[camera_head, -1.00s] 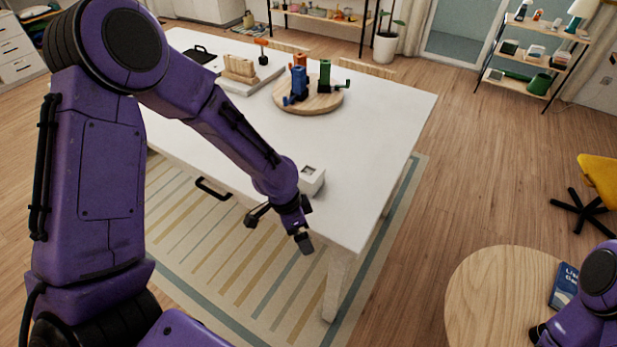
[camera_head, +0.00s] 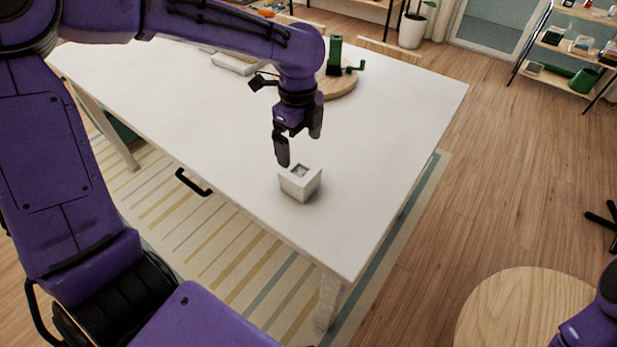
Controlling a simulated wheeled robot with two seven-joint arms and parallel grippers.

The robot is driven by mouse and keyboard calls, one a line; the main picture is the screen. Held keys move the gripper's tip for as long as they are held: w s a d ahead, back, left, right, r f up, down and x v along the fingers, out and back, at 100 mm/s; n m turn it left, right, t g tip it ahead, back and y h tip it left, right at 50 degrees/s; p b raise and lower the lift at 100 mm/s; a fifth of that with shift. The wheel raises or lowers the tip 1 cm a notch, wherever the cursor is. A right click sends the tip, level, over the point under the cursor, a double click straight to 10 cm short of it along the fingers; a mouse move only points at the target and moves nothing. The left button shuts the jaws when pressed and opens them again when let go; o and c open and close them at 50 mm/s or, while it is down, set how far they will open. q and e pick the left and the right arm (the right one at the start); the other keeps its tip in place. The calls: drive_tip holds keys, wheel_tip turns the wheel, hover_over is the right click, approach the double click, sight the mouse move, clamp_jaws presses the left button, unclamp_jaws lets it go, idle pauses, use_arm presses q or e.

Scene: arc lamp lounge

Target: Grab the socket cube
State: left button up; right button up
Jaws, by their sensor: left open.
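The socket cube (camera_head: 301,186) is a small white block with a square opening in its top. It sits upright on the white table (camera_head: 390,150) near the front edge. My left gripper (camera_head: 299,147) points down just behind and above the cube, with its two dark fingers apart and empty. One finger shows close to the cube's back left top edge; I cannot tell whether it touches. My right arm (camera_head: 592,318) shows only in part at the lower right, and its gripper is out of view.
A round wooden board (camera_head: 341,86) with a green crank-like piece (camera_head: 336,57) stands behind my left gripper. A white tray (camera_head: 238,66) lies to its left, partly hidden by my arm. A round wooden side table (camera_head: 515,300) is at the lower right. The table right of the cube is clear.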

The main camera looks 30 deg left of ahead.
sight(300, 175)
use_arm(q)
drive_tip(key=shift+s+f+b, duration=0.1)
drive_tip(key=shift+f+b, duration=0.3)
drive_tip(key=shift+f, duration=0.4)
drive_tip(key=f+p, duration=0.1)
drive_tip(key=f, duration=0.8)
drive_tip(key=shift+a+f, duration=0.15)
drive_tip(key=shift+a, duration=0.05)
drive_tip(key=shift+w+f, duration=0.2)
drive_tip(key=shift+f, duration=0.25)
drive_tip(key=shift+r, duration=0.1)
drive_tip(key=c, duration=1.1)
drive_tip(key=shift+r, duration=0.1)
drive_tip(key=shift+c, duration=0.2)
